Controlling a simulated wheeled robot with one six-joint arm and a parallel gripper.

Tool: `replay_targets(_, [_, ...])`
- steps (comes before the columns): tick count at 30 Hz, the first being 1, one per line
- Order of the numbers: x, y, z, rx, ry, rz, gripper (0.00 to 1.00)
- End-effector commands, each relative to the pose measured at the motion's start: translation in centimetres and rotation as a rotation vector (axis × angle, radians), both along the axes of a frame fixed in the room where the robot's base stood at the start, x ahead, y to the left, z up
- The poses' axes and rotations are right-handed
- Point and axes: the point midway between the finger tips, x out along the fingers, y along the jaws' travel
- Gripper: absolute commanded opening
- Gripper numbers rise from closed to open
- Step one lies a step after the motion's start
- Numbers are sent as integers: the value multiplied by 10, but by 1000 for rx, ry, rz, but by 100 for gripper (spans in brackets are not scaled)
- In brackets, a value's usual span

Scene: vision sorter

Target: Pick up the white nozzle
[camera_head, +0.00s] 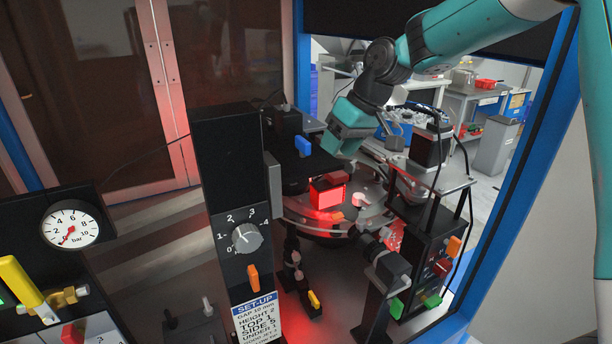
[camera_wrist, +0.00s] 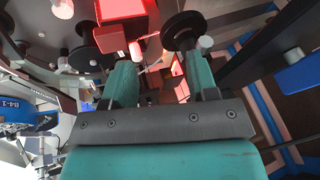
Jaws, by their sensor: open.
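My gripper (camera_head: 342,142) hangs open above the round, red-lit machine plate in the head view. Its two teal fingers also show in the wrist view (camera_wrist: 161,75), apart, with nothing held between them. A small pale, pink-lit piece (camera_wrist: 136,52) shows beyond the left finger in the wrist view; it may be the white nozzle, but I cannot tell for sure. I cannot single out the nozzle in the head view, where red glare and small parts crowd the plate.
A glowing red block (camera_head: 328,193) stands on the plate below my gripper. A black column with a dial (camera_head: 245,237) rises at front centre. A black control box (camera_head: 432,262) stands right of the plate. A blue frame post (camera_head: 512,165) bounds the right side. A pressure gauge (camera_head: 70,226) is at left.

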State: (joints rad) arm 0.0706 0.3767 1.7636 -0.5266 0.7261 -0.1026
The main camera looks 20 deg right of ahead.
Motion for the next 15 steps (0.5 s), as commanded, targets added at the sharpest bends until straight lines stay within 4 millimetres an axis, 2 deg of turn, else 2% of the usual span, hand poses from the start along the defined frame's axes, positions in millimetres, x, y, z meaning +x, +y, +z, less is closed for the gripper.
replay_targets(1, [20,0,7,7,-16,51,53])
replay_targets(6, [68,-3,27,-2,-83,286,53])
replay_targets(10, [92,-13,36,-52,-138,469,53])
replay_targets(15, [106,-26,39,-119,-182,619,53])
